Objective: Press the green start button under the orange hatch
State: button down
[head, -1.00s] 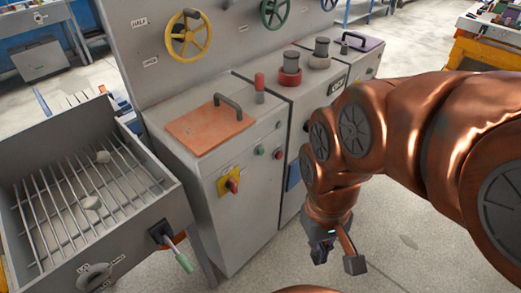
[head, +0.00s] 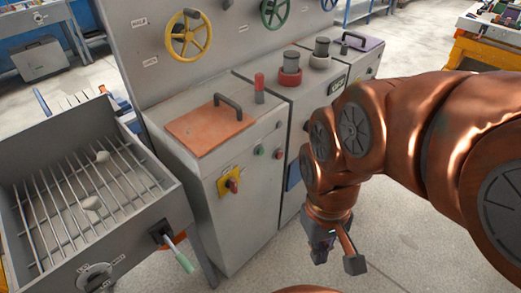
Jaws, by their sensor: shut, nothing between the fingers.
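The orange hatch (head: 195,132) lies flat and closed on top of a grey cabinet, with a dark handle (head: 228,103) on it. On the cabinet front below the hatch, a small green button (head: 258,150) sits to the left of a small red button (head: 277,153). Both are uncovered. My gripper (head: 337,258) hangs in front of and to the right of the cabinet, pointing down, well below and apart from the buttons. It is shut and holds nothing.
A yellow plate with a red rotary switch (head: 231,185) is left of the buttons. A red lamp-like cylinder (head: 259,88) stands behind the hatch. At left, a grey bin (head: 70,250) with a bar grate and a green-handled lever (head: 182,260) projects forward. Floor in front is clear.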

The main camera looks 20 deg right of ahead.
aim_at(260, 151)
jog(key=z, duration=1.3)
jog(key=k, duration=1.15)
jog(key=u, duration=1.75)
jog(key=i, duration=0.5)
